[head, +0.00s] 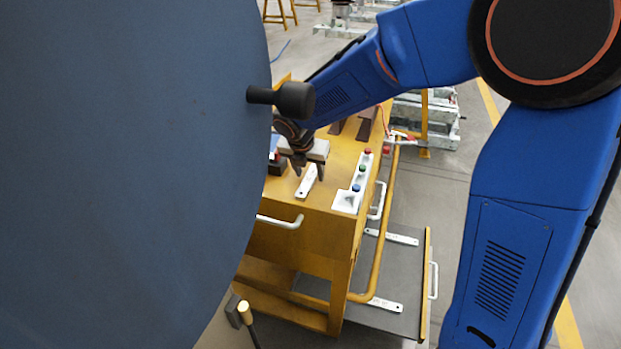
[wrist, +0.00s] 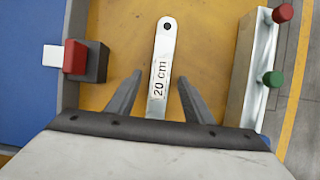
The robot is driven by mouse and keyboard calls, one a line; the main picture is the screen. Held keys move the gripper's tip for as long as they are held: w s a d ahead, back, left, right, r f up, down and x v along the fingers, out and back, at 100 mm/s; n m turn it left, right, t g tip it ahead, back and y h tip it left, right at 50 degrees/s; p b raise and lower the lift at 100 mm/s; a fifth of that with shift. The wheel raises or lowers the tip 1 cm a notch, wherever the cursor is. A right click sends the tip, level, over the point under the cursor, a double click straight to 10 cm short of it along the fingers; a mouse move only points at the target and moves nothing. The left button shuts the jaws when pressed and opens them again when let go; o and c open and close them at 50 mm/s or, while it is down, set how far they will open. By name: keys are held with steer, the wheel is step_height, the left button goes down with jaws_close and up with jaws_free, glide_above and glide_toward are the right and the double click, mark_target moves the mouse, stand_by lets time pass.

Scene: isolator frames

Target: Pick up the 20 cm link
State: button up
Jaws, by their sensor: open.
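The 20 cm link (wrist: 160,60) is a flat, pale metal bar with a hole at its far end and "20 cm" printed on it. It lies on the yellow table top, and it also shows in the head view (head: 306,183). My gripper (wrist: 159,80) is open, with one finger on each side of the link in the wrist view. In the head view my gripper (head: 309,172) points down over the link. The link's near end is hidden behind the gripper body. I cannot tell how high the fingers are above the table.
A box with red, green and blue buttons (head: 345,200) stands right of the link. A red-and-black block (wrist: 85,60) is on the left. Two more links (head: 391,236) (head: 385,304) lie on a lower grey drawer. A large blue-grey disc (head: 130,160) blocks the head view's left side.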

steer(key=shift+w+f, duration=0.1)
steer(key=shift+f, duration=0.1)
jaws_close()
steer(key=shift+r, duration=0.1)
